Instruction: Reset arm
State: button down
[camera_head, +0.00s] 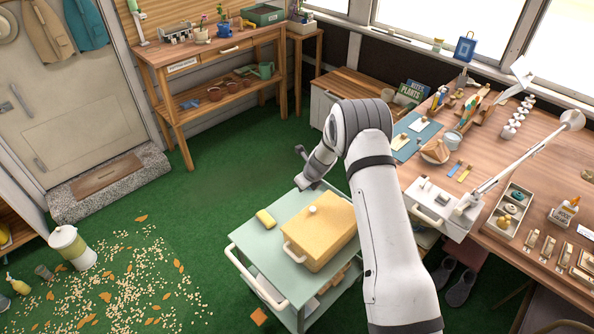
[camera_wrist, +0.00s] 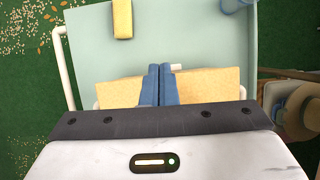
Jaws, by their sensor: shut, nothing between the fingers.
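My gripper (camera_wrist: 159,70) has blue fingers that are pressed together with nothing between them. In the wrist view it points over a yellow box (camera_wrist: 205,84) on a pale green cart (camera_wrist: 200,35). In the head view my white arm reaches up from the bottom right and bends down toward the cart (camera_head: 245,237).
A wooden workbench (camera_head: 545,165) with a lamp (camera_head: 530,150) and many small items stands at the right. A wooden potting table (camera_head: 215,55) stands at the back. Part of something blue (camera_wrist: 236,5) shows on the cart.

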notch_tip(320, 180, up, 4)
jog(key=w+a, duration=0.3)
jog(key=s+d+r+n+b, duration=0.1)
jog(key=s+d+r+n, duration=0.15)
jog(key=r, duration=0.55)
jog(key=s+d+r+n, duration=0.2)
jog(key=s+r+n, duration=0.2)
jog(key=r, duration=0.3)
jog(key=s+d+r+n, duration=0.6)
jog(key=s+r+n, duration=0.1)
jog(key=s+r, duration=0.35)
jog(key=s+d+r+n+h, duration=0.1)
jog(key=s+d+n, duration=0.2)
jog(key=s, duration=0.6)
jog(key=s+d+r+n+h+b, duration=0.1)
jog(key=s+d+r+n, duration=0.1)
jog(key=s+n, duration=0.4)
jog(key=s+d+r+n+h, duration=0.1)
jog(key=s+d+n, duration=0.3)
jog(key=s, duration=0.9)
jog(key=shift+r+n+b, duration=0.35)
jog(key=shift+r+b, duration=0.05)
jog(key=shift+r, duration=0.1)
